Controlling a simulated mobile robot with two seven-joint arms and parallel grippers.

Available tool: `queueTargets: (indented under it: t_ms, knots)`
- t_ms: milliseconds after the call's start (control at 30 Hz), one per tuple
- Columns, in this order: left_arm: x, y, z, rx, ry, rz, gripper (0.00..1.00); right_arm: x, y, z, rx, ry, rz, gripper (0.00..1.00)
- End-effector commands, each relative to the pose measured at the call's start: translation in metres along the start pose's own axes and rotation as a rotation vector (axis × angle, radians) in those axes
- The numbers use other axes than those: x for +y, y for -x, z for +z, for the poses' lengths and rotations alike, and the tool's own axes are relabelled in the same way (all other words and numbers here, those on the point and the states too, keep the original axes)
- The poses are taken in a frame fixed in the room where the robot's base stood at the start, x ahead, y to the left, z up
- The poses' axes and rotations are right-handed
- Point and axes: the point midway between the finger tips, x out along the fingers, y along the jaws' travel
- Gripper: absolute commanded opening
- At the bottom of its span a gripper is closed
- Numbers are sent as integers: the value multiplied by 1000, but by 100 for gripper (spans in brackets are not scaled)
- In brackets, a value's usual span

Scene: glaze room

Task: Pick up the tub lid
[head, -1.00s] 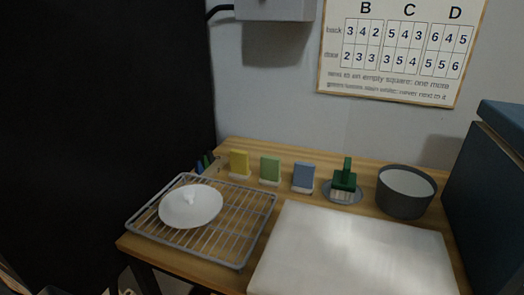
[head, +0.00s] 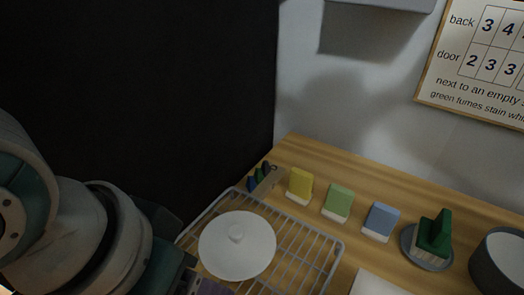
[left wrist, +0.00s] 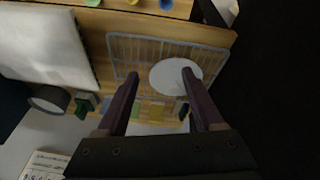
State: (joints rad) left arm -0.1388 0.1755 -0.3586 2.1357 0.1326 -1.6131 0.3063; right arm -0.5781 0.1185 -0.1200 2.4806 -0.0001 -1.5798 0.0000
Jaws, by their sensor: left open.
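The tub lid (head: 237,246) is a white round disc with a small knob on top. It lies knob up on the left part of the wire rack (head: 328,246). My left arm comes in from the left of the head view, with part of the purple fingers (head: 209,288) at the bottom edge. In the left wrist view my left gripper (left wrist: 160,73) is open, its fingers apart with nothing held between them. The lid (left wrist: 169,76) shows beyond the fingers, partly behind the right-hand one. My right gripper is not in view.
Yellow (head: 299,185), green (head: 338,202) and blue (head: 381,221) blocks stand behind the rack. A green brush (head: 435,233) on a grey dish and a grey tub (head: 487,272) stand to the right. A dark panel (head: 190,90) rises at the left.

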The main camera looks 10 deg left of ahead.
Motion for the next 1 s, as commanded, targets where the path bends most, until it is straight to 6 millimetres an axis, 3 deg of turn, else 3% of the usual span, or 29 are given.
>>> queueTargets:
  t_ms: [233, 400, 500, 1000]
  knots:
    - [10, -14, -51, -20, 40, -32, 69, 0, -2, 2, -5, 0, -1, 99]
    - [1, -16, -88, -28, 100, -108, 69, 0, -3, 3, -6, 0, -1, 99]
    - [-5, -16, -100, -30, 130, -141, 69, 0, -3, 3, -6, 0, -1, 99]
    - [-16, -69, -100, -32, 145, -156, 69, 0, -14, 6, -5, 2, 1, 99]
